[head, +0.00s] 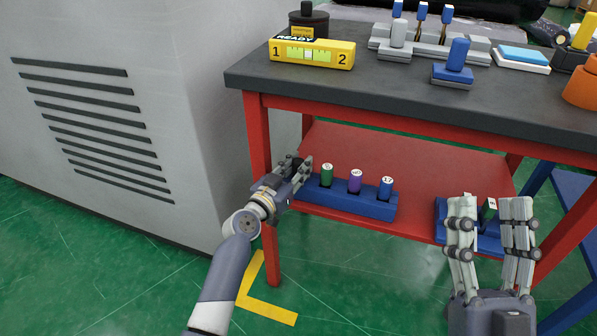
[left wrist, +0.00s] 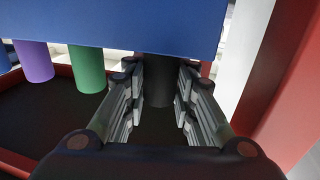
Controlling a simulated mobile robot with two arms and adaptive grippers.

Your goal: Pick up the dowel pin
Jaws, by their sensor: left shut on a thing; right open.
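A blue holder (head: 345,203) stands on the red lower shelf with a green pin (head: 327,175), a purple pin (head: 355,181) and a blue pin (head: 386,188) upright in it. My left gripper (head: 302,170) is at the holder's left end. In the left wrist view its fingers are shut on a dark pin (left wrist: 158,90), next to the green pin (left wrist: 87,70). The dark pin still meets the blue holder (left wrist: 120,22) there; whether it is seated I cannot tell. My right gripper (head: 489,203) is open, in front of a second blue holder (head: 441,212) with a dark green pin (head: 488,209).
The dark tabletop (head: 400,98) is above the shelf (head: 420,160), and a red table leg (head: 258,140) is close to my left gripper. A yellow level box (head: 312,54) and blue-topped parts stand on top. A grey cabinet (head: 150,60) is at the left.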

